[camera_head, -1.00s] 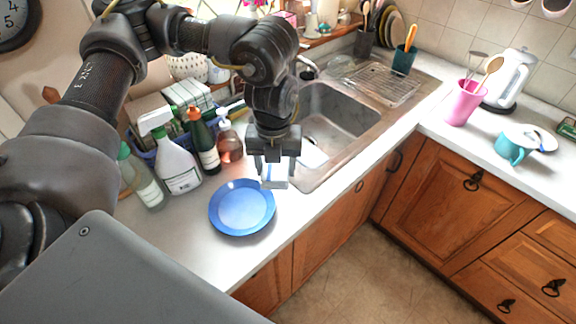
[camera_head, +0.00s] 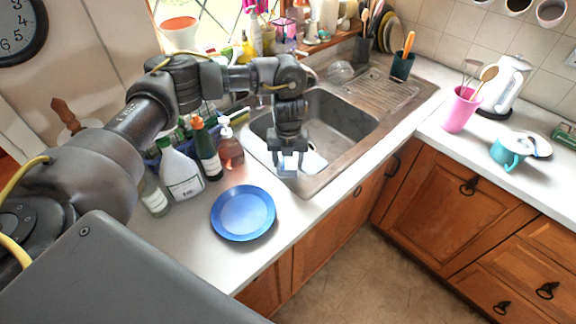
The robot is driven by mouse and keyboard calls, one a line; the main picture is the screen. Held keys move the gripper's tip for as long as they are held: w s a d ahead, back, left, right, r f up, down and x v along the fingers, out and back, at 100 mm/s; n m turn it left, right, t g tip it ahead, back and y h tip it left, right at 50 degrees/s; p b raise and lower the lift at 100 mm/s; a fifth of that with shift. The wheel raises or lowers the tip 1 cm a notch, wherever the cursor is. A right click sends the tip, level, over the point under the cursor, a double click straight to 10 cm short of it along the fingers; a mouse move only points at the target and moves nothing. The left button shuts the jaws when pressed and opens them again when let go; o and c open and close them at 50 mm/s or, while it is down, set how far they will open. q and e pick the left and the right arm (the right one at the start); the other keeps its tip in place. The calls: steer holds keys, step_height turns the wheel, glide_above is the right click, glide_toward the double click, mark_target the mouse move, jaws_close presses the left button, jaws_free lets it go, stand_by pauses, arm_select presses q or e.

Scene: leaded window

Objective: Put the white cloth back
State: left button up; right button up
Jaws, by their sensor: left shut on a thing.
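My left gripper (camera_head: 289,168) points down over the near left edge of the sink (camera_head: 335,110). It is shut on a small pale, slightly bluish thing that looks like the white cloth (camera_head: 289,160), mostly hidden between the fingers. A flat white patch (camera_head: 314,163) shows just right of the gripper at the near part of the sink; I cannot tell what it is. My right gripper is not in view.
A blue plate (camera_head: 243,213) lies on the counter left of the gripper. A white spray bottle (camera_head: 182,175), a green bottle (camera_head: 207,155) and a soap bottle (camera_head: 229,150) stand behind it.

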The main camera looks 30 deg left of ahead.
mark_target(288, 166)
arm_select(q)
steer(key=shift+w+f, duration=0.2)
steer(key=shift+f, duration=1.6)
steer(key=shift+s, duration=0.1)
steer(key=o, duration=0.9)
steer(key=shift+f, duration=0.15)
steer(key=shift+r, duration=0.35)
step_height(288, 166, up, 12)
steer(key=shift+f+b, duration=0.1)
steer(key=shift+b, duration=0.2)
steer(key=shift+f, duration=0.1)
